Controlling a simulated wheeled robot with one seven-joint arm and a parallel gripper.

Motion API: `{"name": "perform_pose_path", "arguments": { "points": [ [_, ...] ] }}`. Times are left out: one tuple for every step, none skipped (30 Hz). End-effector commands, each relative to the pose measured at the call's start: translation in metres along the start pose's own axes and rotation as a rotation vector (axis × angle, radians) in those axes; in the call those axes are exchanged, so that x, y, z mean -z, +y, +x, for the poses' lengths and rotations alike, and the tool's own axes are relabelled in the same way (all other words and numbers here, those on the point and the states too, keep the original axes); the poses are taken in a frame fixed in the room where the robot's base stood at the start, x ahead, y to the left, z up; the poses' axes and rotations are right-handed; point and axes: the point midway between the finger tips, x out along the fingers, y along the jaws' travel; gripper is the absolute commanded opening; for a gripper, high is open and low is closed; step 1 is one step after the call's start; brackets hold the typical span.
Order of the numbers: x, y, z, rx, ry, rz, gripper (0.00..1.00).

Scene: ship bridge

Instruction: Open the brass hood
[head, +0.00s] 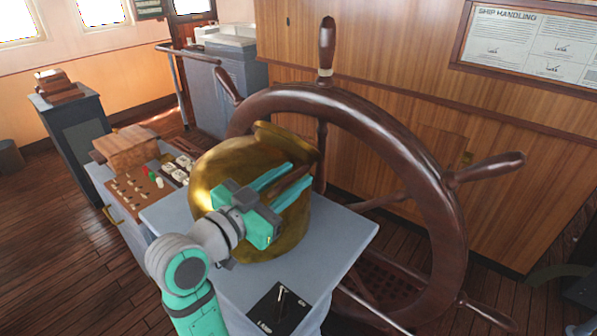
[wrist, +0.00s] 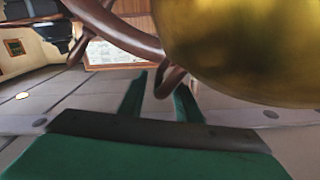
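The brass hood (head: 225,165) is a rounded, shiny dome on a grey pedestal (head: 345,232), in front of the ship's wheel. It fills the upper right of the wrist view (wrist: 245,45). A dark brown curved handle (wrist: 172,80) shows beside the brass in the wrist view. My gripper (head: 300,174) is at the near right side of the hood. Its two teal fingers are apart, with the handle appearing between them in the wrist view (wrist: 162,85). I cannot tell whether either finger touches the handle. My gripper hides part of the hood in the head view.
The large wooden wheel (head: 440,205) stands close behind and right of the hood, its spokes sticking out. A console (head: 133,195) with buttons and a wooden box is at left. A small lever plate (head: 279,307) is on the pedestal's near end. Open floor lies at left.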

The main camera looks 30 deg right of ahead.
Motion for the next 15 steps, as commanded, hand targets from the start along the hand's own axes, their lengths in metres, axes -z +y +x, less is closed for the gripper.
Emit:
{"name": "perform_pose_path", "arguments": {
  "points": [
    [0.000,0.001,0.008,-0.004,0.000,0.000,0.31],
    [0.000,0.001,0.012,-0.003,0.000,-0.001,0.31],
    [0.000,0.001,0.016,-0.003,-0.001,-0.001,0.31],
    [0.000,0.001,0.019,-0.003,0.000,-0.001,0.31],
    [0.000,0.001,0.022,-0.003,0.000,0.000,0.31],
    [0.000,0.000,0.024,-0.001,0.000,0.000,0.31],
    [0.000,0.000,0.026,0.000,0.000,0.000,0.31],
    [0.000,0.000,0.027,0.000,0.000,0.000,0.31],
    [0.000,-0.001,0.028,0.002,0.000,0.000,0.31],
    [0.000,-0.001,0.029,0.002,-0.001,0.000,0.31],
    [-0.001,-0.001,0.029,0.002,-0.001,0.000,0.31],
    [-0.001,-0.001,0.030,0.002,-0.001,0.000,0.31],
    [-0.001,-0.001,0.030,0.002,-0.001,0.000,0.31],
    [-0.001,-0.001,0.030,0.002,-0.001,0.000,0.31],
    [-0.001,-0.001,0.030,0.002,-0.001,0.000,0.31]
  ]
}}
